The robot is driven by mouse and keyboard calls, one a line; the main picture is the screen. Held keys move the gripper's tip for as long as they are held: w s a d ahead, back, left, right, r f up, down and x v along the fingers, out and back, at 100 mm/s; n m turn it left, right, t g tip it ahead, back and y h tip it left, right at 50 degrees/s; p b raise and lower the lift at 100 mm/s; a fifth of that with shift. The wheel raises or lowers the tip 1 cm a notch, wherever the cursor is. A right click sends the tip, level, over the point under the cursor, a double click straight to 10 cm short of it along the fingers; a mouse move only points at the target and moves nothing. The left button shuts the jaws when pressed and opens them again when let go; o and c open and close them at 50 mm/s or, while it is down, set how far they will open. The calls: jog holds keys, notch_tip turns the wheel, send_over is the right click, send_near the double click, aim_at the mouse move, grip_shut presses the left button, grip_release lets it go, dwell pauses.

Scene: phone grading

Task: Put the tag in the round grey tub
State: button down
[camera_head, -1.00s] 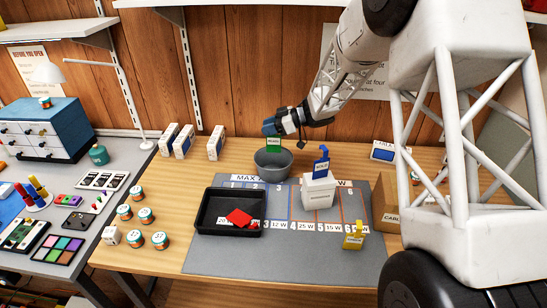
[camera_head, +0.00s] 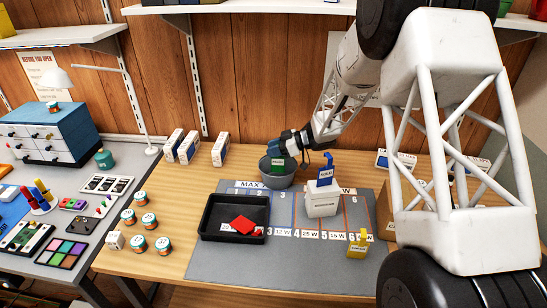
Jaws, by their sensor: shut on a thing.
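The round grey tub (camera_head: 277,178) stands on the wooden table at the back edge of the grey mat. My gripper (camera_head: 279,155) is directly above the tub, shut on the green tag (camera_head: 277,164). The tag hangs from the fingers at the tub's mouth, its lower part at or just inside the rim. I cannot tell whether it touches the tub. A blue tag (camera_head: 326,172) stands on a white box, and a yellow tag (camera_head: 358,244) stands at the mat's right front.
A black tray (camera_head: 208,228) with red cards lies in front of the tub. The white box (camera_head: 321,202) stands to its right. Several small jars (camera_head: 150,221) are at the left, and white-and-blue boxes (camera_head: 188,147) stand at the back. A brown carton (camera_head: 385,212) is at the right.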

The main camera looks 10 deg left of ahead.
jog(key=shift+f, duration=1.85)
jog(key=shift+f, duration=0.15)
jog(key=c, duration=0.8)
grip_release()
jog(key=v, duration=1.2)
